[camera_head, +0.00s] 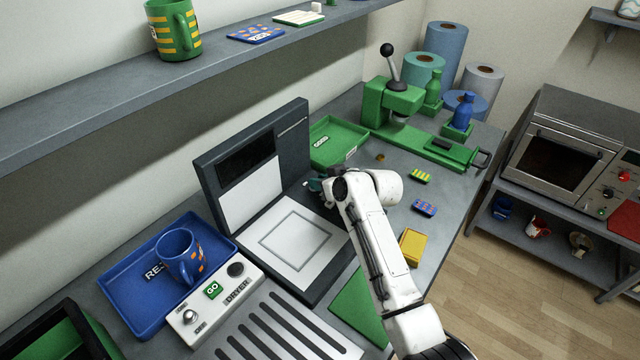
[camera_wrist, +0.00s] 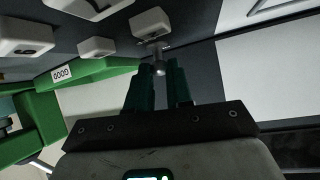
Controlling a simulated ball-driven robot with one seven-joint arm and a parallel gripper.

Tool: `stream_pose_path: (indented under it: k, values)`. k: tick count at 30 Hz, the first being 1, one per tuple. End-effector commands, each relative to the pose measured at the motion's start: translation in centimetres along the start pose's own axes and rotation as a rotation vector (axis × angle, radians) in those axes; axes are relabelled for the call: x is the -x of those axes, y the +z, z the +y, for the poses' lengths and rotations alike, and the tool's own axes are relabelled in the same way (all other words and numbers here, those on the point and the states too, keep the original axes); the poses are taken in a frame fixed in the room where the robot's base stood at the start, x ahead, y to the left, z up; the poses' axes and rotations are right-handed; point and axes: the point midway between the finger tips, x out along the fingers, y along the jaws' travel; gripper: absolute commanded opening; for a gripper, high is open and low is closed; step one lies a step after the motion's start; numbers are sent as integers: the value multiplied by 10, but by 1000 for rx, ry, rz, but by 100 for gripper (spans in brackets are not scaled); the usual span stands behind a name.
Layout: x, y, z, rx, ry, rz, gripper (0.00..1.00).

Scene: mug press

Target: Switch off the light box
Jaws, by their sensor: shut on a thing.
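The light box (camera_head: 211,178) stands open in the middle of the bench in the head view, a dark frame with a white upright panel (camera_head: 252,193) and a white base panel (camera_head: 295,243). Whether its panels are lit I cannot tell. My gripper (camera_head: 317,184) is at its right edge, where my arm hides part of it. In the wrist view, the dark green fingertips of my gripper (camera_wrist: 162,74) are shut on a small metal switch lever (camera_wrist: 159,57) with a rounded tip. The lever's lower end is partly hidden by the fingers.
A green tray (camera_head: 345,154) and a green press (camera_head: 392,108) stand behind my gripper. A blue tray (camera_head: 119,273) with a blue mug (camera_head: 179,250) and a dryer panel (camera_head: 212,312) are at left. A yellow block (camera_head: 412,246) lies right of my arm. A shelf (camera_head: 120,98) overhangs the left.

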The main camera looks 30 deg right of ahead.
Motion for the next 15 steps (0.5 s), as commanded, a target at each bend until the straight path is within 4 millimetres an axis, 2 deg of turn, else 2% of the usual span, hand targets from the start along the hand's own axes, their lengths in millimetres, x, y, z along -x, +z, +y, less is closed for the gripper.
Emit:
stream_pose_path:
  k: [12, 13, 15]
  values:
    - [0, 0, 0, -2, -1, 11, 0]
    - [0, 0, 0, -2, -1, 11, 21]
    - [0, 0, 0, -2, -1, 11, 28]
